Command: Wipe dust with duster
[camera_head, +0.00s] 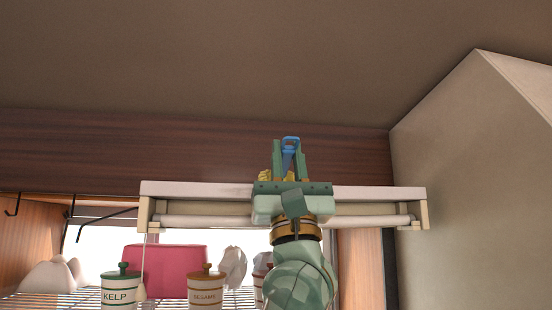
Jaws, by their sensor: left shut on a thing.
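My left gripper (289,153) is raised in the middle of the camera_head view, in front of the pale shelf and the dark wood panel. It is shut on the duster, whose blue part (291,141) shows between the fingers. A small yellow part (264,175), which seems to belong to the duster, shows at the left of the gripper. The rest of the duster is hidden behind my gripper and hand. I cannot make out any dust. My right gripper is not in view.
A pale shelf with a roller (185,221) runs across behind my arm. Below, a wire rack (60,299) holds a KELP jar (120,292), a SESAME jar (206,290), a pink box (178,262) and white dishes. Black hooks (12,207) hang at left. A beige wall (450,200) stands at right.

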